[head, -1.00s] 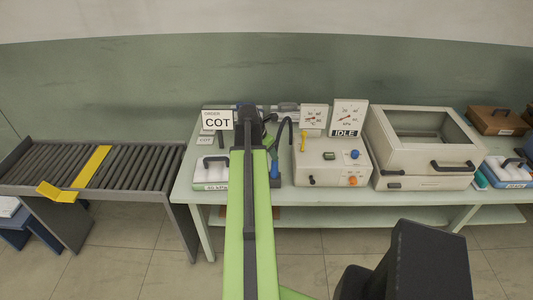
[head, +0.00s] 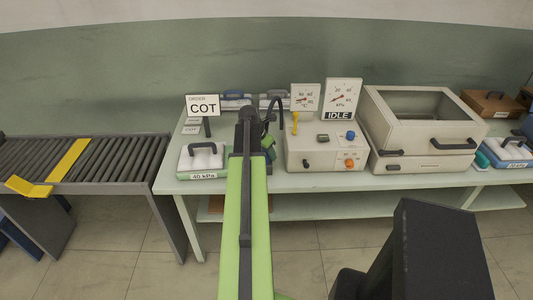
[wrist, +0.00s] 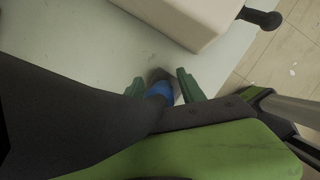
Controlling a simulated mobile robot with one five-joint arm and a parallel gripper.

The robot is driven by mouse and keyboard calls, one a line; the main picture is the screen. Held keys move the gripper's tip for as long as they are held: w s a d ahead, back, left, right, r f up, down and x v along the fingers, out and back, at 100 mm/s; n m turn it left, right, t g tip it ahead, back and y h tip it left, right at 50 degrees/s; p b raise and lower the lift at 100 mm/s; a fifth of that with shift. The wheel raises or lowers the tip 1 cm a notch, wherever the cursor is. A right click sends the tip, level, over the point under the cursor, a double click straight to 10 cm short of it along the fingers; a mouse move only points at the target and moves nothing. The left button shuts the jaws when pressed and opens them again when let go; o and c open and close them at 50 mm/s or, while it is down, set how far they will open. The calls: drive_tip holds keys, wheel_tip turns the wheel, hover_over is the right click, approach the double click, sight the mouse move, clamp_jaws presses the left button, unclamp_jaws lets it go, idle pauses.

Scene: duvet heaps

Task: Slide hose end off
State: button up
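The black hose (head: 279,108) arches up beside the control box (head: 326,153) and drops behind my arm in the head view. In the wrist view a blue piece with a dark grey tip, which looks like the hose end (wrist: 160,89), lies between the two green fingertips of my gripper (wrist: 162,87). The fingers stand on either side of it, and I cannot tell whether they press on it. In the head view my arm hides the hose end, and only bits of my green gripper (head: 268,143) show.
A white-topped tray (head: 201,158) labelled 40 kPa sits left of my arm. The boxy chamber (head: 422,130) with a window stands right of the control box, whose sign reads IDLE. A roller conveyor (head: 90,165) is at the far left. Bare table shows near the fingers.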

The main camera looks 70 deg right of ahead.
clamp_jaws()
drive_tip(key=shift+r+p, duration=2.75)
drive_tip(key=shift+r, duration=0.1)
